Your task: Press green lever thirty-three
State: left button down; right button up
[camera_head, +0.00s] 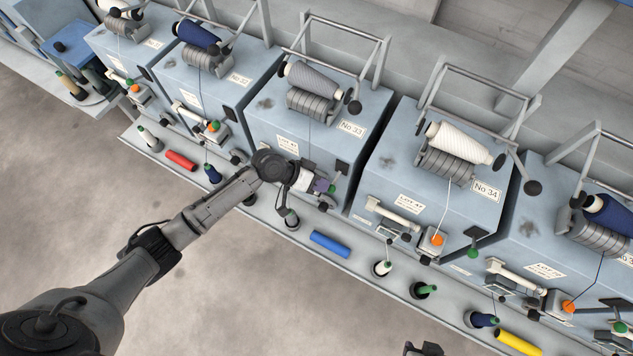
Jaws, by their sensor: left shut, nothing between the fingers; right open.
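The spinning unit labelled No.33 (262,110) is a blue-grey box in the upper middle. A small green knob (332,188), which looks like its green lever, shows at its lower front right. My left gripper (319,186) is shut and empty at the front of this unit, right beside the green knob. I cannot tell whether they touch. My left wrist and hand hide much of this unit's lower front. My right gripper (425,349) is open, with only its tip showing at the bottom edge, far from the unit.
Unit No.34 (382,165), with an orange button (437,240) and green lever (472,253), stands to the right. Unit No.32 (215,98) stands to the left. A ledge (358,264) in front carries several bobbins and a blue tube (330,244). The floor (240,290) before it is clear.

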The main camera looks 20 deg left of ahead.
pick_arm(q)
jog(key=shift+r+p, duration=0.65)
jog(key=shift+r, duration=0.1)
jog(key=shift+a, duration=0.1)
jog(key=s+f+p+v, duration=0.1)
jog(key=v, duration=1.2)
jog(key=shift+s+a+r+p, duration=0.25)
jog(key=shift+s+a+p, duration=0.1)
jog(key=shift+s+a, duration=0.05)
